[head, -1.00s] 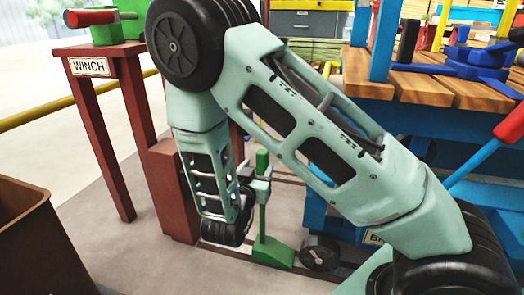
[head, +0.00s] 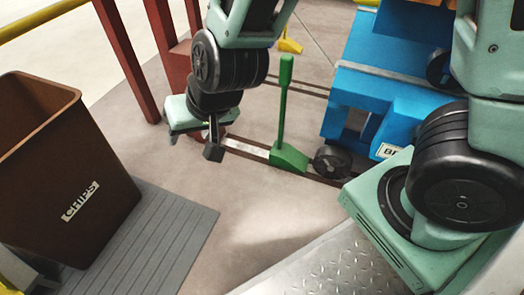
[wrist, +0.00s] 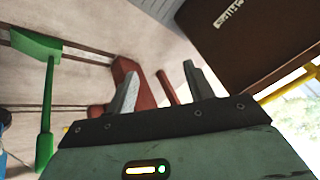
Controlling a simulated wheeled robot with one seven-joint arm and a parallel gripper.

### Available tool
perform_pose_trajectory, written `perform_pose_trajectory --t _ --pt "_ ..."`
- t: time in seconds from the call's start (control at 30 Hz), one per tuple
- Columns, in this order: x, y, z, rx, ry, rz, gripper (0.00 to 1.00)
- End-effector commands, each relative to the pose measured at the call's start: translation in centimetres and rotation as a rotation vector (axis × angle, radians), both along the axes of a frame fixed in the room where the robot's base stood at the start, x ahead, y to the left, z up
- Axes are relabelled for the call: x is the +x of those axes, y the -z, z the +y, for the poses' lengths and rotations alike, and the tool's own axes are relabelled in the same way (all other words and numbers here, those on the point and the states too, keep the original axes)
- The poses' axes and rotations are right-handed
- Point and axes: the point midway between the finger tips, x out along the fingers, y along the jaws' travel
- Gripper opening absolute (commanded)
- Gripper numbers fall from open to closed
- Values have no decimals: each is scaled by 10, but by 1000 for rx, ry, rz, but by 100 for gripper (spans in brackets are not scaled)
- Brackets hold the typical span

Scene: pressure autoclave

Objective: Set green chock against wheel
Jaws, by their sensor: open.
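The green chock (head: 290,158) stands on the floor rail with its tall green handle (head: 283,95) upright. The dark wheel (head: 332,162) of the blue cart is just right of it. Only a very narrow gap, if any, shows between them; I cannot tell whether they touch. My gripper (head: 195,146) is open and empty, left of the chock and apart from its handle. In the wrist view, the spread fingers (wrist: 160,85) have nothing between them, and the chock (wrist: 38,45) with its handle (wrist: 47,110) is to the left.
The blue cart (head: 385,95) stands behind and right of the wheel. Red stand legs (head: 128,60) rise behind my gripper. The floor in front of the rail is clear.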

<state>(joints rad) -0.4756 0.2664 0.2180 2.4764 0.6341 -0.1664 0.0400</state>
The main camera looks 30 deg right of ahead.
Motion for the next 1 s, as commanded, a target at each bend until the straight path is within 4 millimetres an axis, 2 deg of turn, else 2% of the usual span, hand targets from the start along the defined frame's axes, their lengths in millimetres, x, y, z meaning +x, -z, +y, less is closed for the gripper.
perform_pose_trajectory --t 0.03,0.07,0.1,0.2,0.33,0.5,0.83,1.0 --pt "-25 -14 4 -12 -119 43 52" --pt "-41 -19 4 -32 -191 75 52" --pt "-61 -26 1 -64 -281 112 52" --pt "-104 -38 -16 -169 -467 191 52" --pt "-138 -49 -45 -303 -610 263 52" --pt "-154 -54 -65 -391 -678 304 52" --pt "-155 -56 -66 -396 -681 308 52" --pt "-154 -76 -65 -394 -680 309 52"
